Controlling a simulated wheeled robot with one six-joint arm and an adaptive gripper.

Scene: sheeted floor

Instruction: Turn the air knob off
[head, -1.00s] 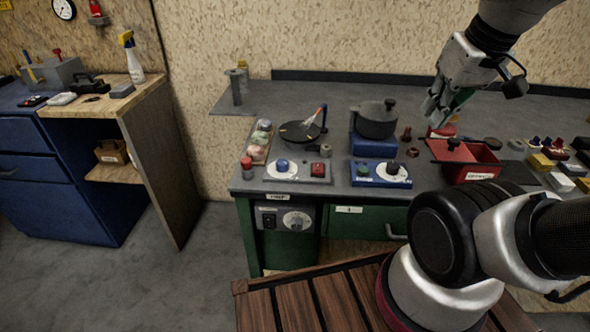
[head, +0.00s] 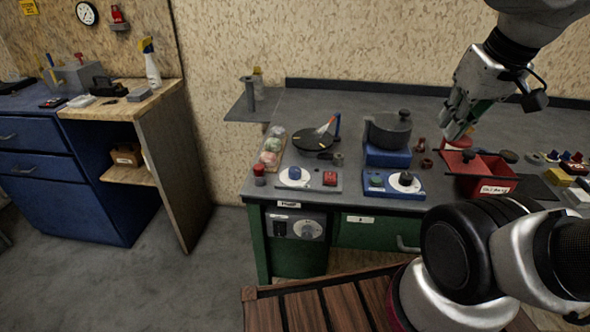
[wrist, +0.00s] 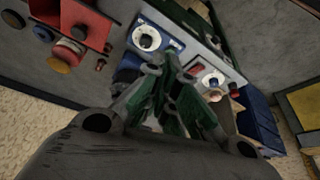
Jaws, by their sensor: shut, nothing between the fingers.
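Several knobs show, and I cannot tell by a readable label which is the air knob. A grey box under the bench's front edge has a round dial knob (head: 307,229) and a switch. On the bench, a white panel carries a blue knob (head: 294,173) and a red button (head: 330,178). A blue panel carries a black knob on a white dial (head: 406,179), also in the wrist view (wrist: 147,39). My gripper (head: 452,132) is shut and empty above the bench, right of the pot. Its green fingers (wrist: 175,72) cover part of the panels in the wrist view.
A dark pot (head: 388,133) stands on a blue block. A flat black pan (head: 312,139) and a red bin (head: 482,180) are on the bench. A slatted wooden surface (head: 320,309) lies low in front. Grey floor (head: 70,285) is clear at left.

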